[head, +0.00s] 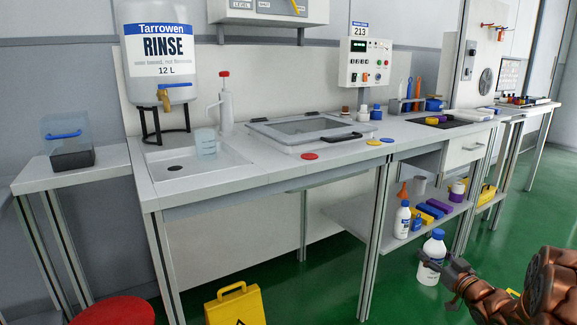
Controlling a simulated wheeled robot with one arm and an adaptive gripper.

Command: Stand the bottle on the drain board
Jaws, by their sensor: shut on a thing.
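A white bottle with a blue cap (432,250) is at the lower right in the head view, held upright in front of the bench. My gripper (430,264) is shut on its body; the fingers cover part of it. The pale drain board (220,173) is a shallow recessed tray at the left end of the bench top, with a dark drain spot. A clear jug (205,143) stands on its back right part. My gripper and the bottle are far to the right of the board, lower than the bench top.
A rinse tank (160,60) on a black stand is behind the board, beside a white pump bottle (226,105). A similar bottle (402,222) stands on the lower shelf. A yellow floor sign (235,305) and red stool (115,311) stand in front of the bench.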

